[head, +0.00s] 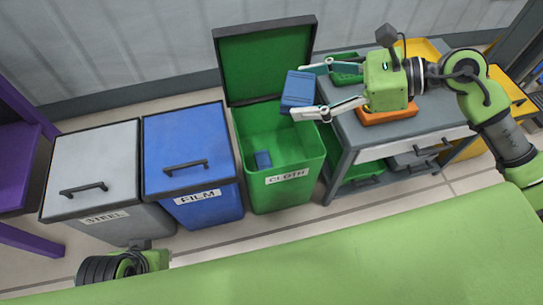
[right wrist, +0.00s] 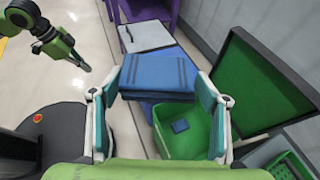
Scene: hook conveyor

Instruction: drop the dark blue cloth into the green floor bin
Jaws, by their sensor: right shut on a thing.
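A folded dark blue cloth (head: 297,88) with darker stripes is held between the two fingers of my right gripper (head: 302,92). It also shows in the right wrist view (right wrist: 157,74), pinched from both sides. The green floor bin (head: 308,150), labelled CLOTH, has its lid (head: 265,62) swung up and open. The cloth is in the air above the back right part of the bin, apart from it. A small dark blue item (head: 263,160) lies inside the bin. My left arm shows in the right wrist view; the state of its gripper (right wrist: 84,67) is unclear.
A blue bin (head: 185,150) labelled FILM and a grey bin (head: 97,165) labelled STEEL stand closed to the left. A grey cart (head: 425,125) with an orange tray (head: 388,117) and a green basket (head: 345,78) stands to the right. A purple frame (head: 18,150) is at far left.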

